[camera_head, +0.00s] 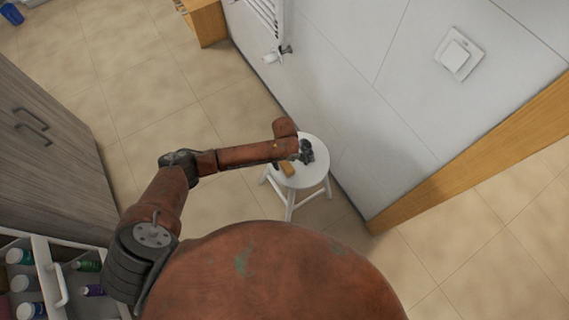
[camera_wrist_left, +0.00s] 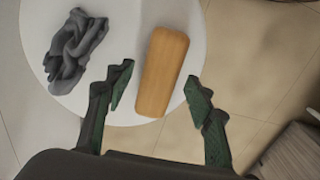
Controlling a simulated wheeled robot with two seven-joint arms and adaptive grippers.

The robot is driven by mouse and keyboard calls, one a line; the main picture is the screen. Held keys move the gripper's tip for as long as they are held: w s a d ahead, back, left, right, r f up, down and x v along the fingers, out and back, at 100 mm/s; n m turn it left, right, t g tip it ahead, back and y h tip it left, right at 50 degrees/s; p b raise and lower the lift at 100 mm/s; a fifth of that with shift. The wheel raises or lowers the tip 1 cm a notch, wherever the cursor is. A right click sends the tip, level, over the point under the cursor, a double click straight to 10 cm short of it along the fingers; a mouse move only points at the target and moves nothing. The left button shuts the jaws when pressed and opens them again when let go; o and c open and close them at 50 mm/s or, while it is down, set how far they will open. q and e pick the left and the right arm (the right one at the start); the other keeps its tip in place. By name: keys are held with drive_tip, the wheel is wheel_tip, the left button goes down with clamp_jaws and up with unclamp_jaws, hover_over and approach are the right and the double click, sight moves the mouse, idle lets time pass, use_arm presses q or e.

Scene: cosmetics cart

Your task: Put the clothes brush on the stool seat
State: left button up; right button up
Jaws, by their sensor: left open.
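The clothes brush, a light wooden block (camera_head: 287,169), lies on the round white stool seat (camera_head: 314,172). In the left wrist view the brush (camera_wrist_left: 164,70) lies lengthwise, its near end close to the rim of the seat (camera_wrist_left: 120,30). My left gripper (camera_wrist_left: 160,84) is open and empty, its green-dark fingers apart on either side of the brush's near end. In the head view my arm reaches over the stool and largely hides that gripper. The brush's underside is hidden. My right gripper is not in view.
A crumpled grey cloth (camera_wrist_left: 72,48) lies on the seat beside the brush. A tiled wall (camera_head: 380,150) stands close behind the stool. A cart with bottles (camera_head: 55,275) and a grey cabinet (camera_head: 50,150) stand at left. The floor between is clear.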

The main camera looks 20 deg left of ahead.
sight(285, 163)
use_arm(q)
wheel_tip(285, 163, up, 10)
drive_tip(key=p, duration=0.3)
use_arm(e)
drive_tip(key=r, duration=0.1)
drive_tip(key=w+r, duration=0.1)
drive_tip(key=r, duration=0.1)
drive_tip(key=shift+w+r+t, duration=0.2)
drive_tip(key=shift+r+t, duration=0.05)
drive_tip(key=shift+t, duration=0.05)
use_arm(q)
drive_tip(key=shift+f, duration=0.1)
